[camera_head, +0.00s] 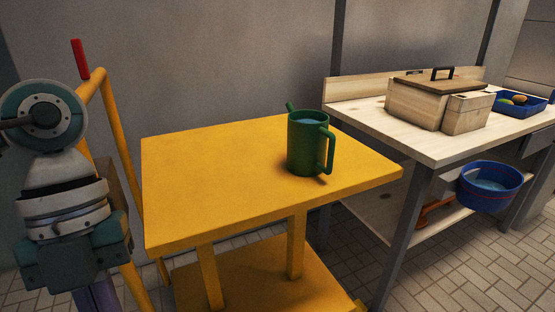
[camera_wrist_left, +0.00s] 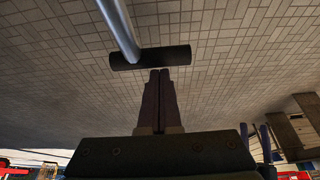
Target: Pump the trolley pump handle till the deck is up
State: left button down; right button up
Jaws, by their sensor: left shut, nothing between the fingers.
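The trolley has a flat yellow deck (camera_head: 220,180) on yellow legs above a lower yellow base (camera_head: 245,285). A green jug (camera_head: 305,145) with bluish liquid stands upright on the deck. In the left wrist view, a pale metal rod (camera_wrist_left: 120,30) ends in a dark crossbar (camera_wrist_left: 150,58), which looks like the pump handle. My left gripper (camera_wrist_left: 158,72) is shut and empty, its tips at the crossbar's near edge; I cannot tell whether they touch. In the head view, its purplish fingers (camera_head: 97,297) point down beside the trolley's left end, cut off by the frame. My right gripper is out of view.
A yellow push frame (camera_head: 116,140) with a red grip (camera_head: 80,60) rises behind my left arm. A workbench (camera_head: 440,150) at right holds a wooden box (camera_head: 415,105) and a blue tray (camera_head: 505,107). Tiled floor is open at bottom right.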

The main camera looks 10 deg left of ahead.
pick_arm(q)
jog(key=shift+f+b, duration=0.3)
jog(key=shift+f, duration=0.4)
jog(key=shift+r+p, duration=0.5)
jog(key=s+d+r+p+v, duration=0.1)
jog(key=s+p+v, duration=0.1)
jog(key=p+v, duration=0.8)
jog(key=v, duration=0.2)
jog(key=shift+r+p, duration=0.35)
jog(key=shift+r, duration=0.05)
jog(key=shift+s+d, duration=0.1)
jog(key=shift+b+x, duration=1.35)
jog(key=shift+x, duration=1.8)
jog(key=shift+w+f, duration=0.1)
jog(key=shift+w, duration=0.15)
